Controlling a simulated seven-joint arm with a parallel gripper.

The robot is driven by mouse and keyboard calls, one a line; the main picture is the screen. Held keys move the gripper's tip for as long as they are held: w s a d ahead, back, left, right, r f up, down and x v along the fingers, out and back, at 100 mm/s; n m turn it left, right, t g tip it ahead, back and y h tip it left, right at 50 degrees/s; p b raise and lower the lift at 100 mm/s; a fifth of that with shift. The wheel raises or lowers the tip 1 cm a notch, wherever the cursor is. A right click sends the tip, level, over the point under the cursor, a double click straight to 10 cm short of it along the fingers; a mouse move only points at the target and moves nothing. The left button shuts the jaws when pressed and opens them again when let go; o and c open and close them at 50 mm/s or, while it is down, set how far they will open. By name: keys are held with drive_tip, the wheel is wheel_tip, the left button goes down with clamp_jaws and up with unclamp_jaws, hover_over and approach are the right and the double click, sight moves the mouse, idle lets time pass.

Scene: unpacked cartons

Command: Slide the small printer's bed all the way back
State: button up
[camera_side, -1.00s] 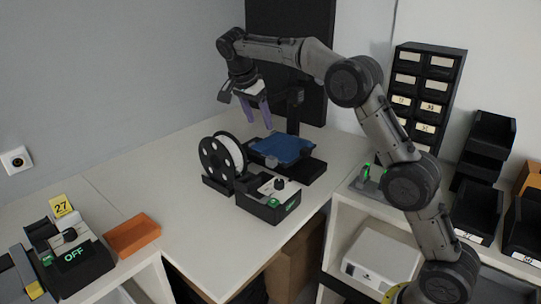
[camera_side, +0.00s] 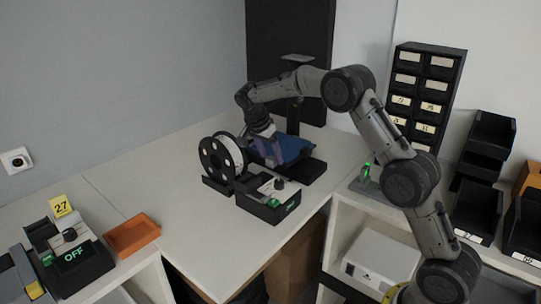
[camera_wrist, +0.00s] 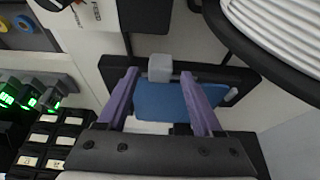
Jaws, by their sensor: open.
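The small printer's blue bed (camera_side: 293,149) sits on its black base (camera_side: 312,170), behind the control box (camera_side: 268,201). The bed also shows in the wrist view (camera_wrist: 165,101), lying between and beyond my fingers. My gripper (camera_side: 269,156) is low at the bed's left side, beside the spool, with its purple fingers apart. In the wrist view my gripper (camera_wrist: 162,100) is open, with a finger on each side of the bed's middle. A pale block (camera_wrist: 160,67) stands at the bed's far edge there. I cannot tell whether the fingers touch the bed.
A white filament spool (camera_side: 222,157) on a black holder stands close to my gripper. An orange tray (camera_side: 132,235) and a switch box reading OFF (camera_side: 75,256) are at the left. The white tabletop (camera_side: 180,225) between is clear.

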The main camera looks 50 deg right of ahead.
drive_tip(key=shift+d+f, duration=0.1)
drive_tip(key=shift+f, duration=0.2)
clamp_jaws()
drive_tip(key=shift+r, duration=0.1)
idle(1.2)
